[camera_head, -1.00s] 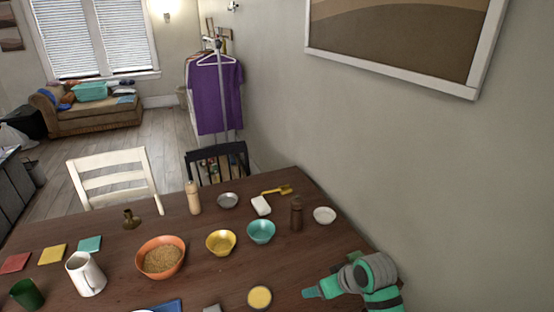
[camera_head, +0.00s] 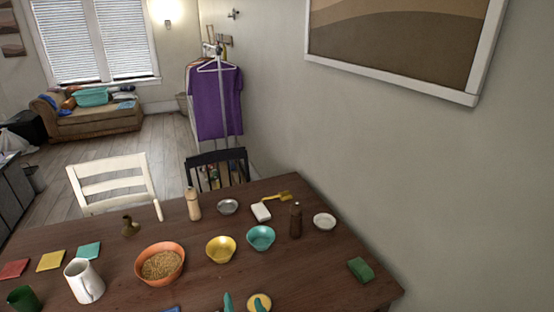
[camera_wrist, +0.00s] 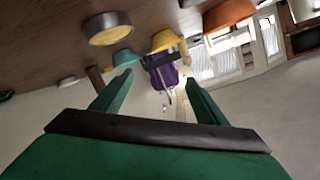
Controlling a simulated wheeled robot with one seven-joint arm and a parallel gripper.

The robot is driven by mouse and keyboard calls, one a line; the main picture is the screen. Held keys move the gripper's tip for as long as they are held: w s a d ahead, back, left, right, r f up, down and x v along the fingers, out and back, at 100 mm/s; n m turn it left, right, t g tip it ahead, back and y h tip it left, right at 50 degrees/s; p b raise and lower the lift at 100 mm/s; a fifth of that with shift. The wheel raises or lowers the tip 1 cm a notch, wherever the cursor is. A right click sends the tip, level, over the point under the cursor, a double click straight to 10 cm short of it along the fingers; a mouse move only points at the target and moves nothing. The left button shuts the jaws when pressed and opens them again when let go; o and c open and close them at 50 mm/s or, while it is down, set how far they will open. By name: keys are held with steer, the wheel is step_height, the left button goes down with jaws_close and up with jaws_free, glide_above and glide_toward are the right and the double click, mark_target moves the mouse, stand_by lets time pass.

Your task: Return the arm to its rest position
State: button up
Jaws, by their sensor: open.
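My gripper shows in the head view as two teal fingertips (camera_head: 242,303) at the bottom edge, beside and partly over a small dish with yellow contents (camera_head: 263,301). Most of my arm is out of the picture there. In the wrist view my gripper (camera_wrist: 160,95) is open, its two green fingers spread with nothing between them. The same dish (camera_wrist: 108,38) is near the top left of that view, clear of the fingers. The wrist view is tilted.
The wooden table (camera_head: 320,262) holds an orange bowl (camera_head: 160,279), yellow bowl (camera_head: 221,250), teal bowl (camera_head: 261,237), brown bottle (camera_head: 296,220), white mug (camera_head: 84,281) and green block (camera_head: 360,269). The wall (camera_head: 420,180) is close on the right. The table's right part is mostly clear.

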steer(key=s+f+h, duration=0.1)
steer(key=s, duration=0.2)
steer(key=s+f+m+h, duration=0.1)
steer(key=s+f, duration=0.1)
steer(key=s, duration=0.1)
steer(key=s+f+m, duration=0.1)
steer(key=s, duration=0.3)
steer(key=shift+d+f+t+h, duration=0.1)
steer(key=shift+f+t+h, duration=0.2)
steer(key=shift+t+h, duration=0.1)
steer(key=s+d+r+n+h, duration=0.1)
steer(key=s+d, duration=0.3)
steer(key=s, duration=1)
steer(key=s+d+r+n+h, duration=0.1)
steer(key=s+d, duration=0.4)
steer(key=s, duration=0.9)
steer(key=shift+r+n, duration=0.8)
steer(key=shift+n, duration=0.3)
steer(key=shift+s+d, duration=0.1)
